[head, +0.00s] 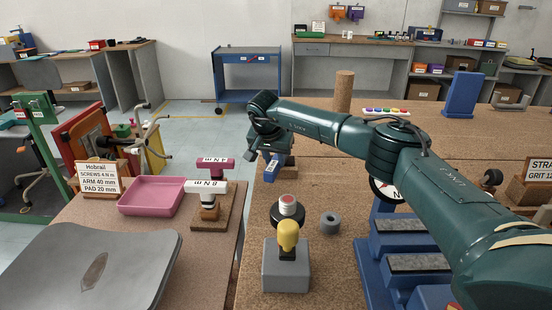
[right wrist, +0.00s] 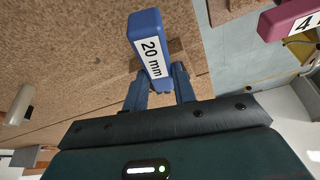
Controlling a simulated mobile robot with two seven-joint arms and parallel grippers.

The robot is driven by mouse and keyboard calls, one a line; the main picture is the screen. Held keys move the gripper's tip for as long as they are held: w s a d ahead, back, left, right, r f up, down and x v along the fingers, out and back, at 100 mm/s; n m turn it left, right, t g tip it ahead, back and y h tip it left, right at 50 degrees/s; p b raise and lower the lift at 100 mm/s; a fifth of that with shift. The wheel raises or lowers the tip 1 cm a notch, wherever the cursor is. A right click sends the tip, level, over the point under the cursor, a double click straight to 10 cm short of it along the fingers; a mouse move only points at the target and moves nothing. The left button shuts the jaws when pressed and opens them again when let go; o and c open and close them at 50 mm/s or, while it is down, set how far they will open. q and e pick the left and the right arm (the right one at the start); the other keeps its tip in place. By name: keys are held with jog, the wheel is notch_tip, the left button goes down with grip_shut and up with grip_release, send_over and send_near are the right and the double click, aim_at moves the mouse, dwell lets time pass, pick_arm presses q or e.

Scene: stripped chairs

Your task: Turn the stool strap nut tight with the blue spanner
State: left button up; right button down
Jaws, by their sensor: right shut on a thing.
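My right gripper (head: 268,150) reaches from the right over the bench. It is shut on a blue piece (head: 271,171). In the right wrist view the same piece (right wrist: 146,28) has a white label reading 20 mm and sits between the fingers of the gripper (right wrist: 160,86). I cannot tell whether it is the blue spanner. A blue stepped frame with grey treads (head: 400,264), perhaps the stool, stands at the right, partly behind my arm. I cannot make out a strap nut. My left gripper is not in view.
A pink handle (head: 214,164) and white handle (head: 207,185) stand left, beside a pink tray (head: 152,196). A wooden cylinder (head: 343,91) stands behind my arm.

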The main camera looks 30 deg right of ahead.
jog(key=shift+w+a+m+g, duration=0.35)
jog(key=shift+w+m, duration=0.1)
jog(key=shift+m, duration=0.45)
jog(key=shift+w+a+f+m+h+b, duration=0.1)
jog(key=shift+w+a+m+h+b, duration=0.25)
jog(key=shift+m+b, duration=0.35)
jog(key=shift+w+m+g+b, duration=0.35)
jog(key=shift+m+b, duration=0.15)
jog(key=shift+b, duration=0.2)
jog(key=shift+r+p, duration=0.25)
jog(key=shift+p, duration=0.15)
jog(key=shift+s+d+n+p, duration=0.1)
jog(key=shift+s+n+p, duration=0.15)
jog(key=shift+p, duration=0.25)
jog(key=shift+f, duration=0.1)
